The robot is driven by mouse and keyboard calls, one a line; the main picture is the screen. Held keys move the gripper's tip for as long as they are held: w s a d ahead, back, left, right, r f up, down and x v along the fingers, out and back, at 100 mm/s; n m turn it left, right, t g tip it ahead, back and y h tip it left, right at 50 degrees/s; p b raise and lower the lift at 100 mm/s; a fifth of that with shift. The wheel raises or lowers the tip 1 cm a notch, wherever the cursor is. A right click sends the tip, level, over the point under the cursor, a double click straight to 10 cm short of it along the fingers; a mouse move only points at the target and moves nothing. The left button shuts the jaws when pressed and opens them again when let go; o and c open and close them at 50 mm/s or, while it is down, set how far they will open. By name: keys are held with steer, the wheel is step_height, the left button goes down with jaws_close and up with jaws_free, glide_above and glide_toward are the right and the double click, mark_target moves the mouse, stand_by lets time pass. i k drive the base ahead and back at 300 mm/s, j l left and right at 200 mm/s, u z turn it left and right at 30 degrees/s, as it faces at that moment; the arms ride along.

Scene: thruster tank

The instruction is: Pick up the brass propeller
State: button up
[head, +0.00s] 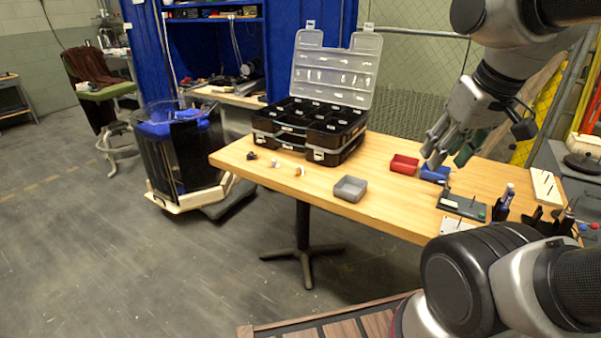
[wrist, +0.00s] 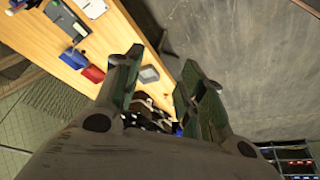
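A small brass-coloured piece (head: 299,171), which looks like the brass propeller, lies on the wooden table (head: 390,213) left of the grey tray. It is too small for its shape to be clear. A white piece (head: 277,164) and a black piece (head: 251,155) lie to its left. My gripper (head: 452,150) is above the right part of the table, near the red and blue bins and well to the right of the brass piece. Its fingers are spread and hold nothing, as the wrist view (wrist: 160,72) also shows. I cannot make out the brass piece in the wrist view.
An open black organizer case (head: 310,122) with a raised clear lid stands behind the small pieces. A grey tray (head: 350,188), red bin (head: 404,165) and blue bin (head: 434,174) are on the table. A dark tank (head: 178,150) stands on the floor at left. The front-left tabletop is mostly clear.

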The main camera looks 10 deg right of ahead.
mark_target(299, 169)
steer(key=i+j+u, duration=0.1)
steer(key=i+j, duration=0.15)
steer(key=i, duration=0.25)
steer(key=i+j+u, duration=0.15)
steer(key=i, duration=0.3)
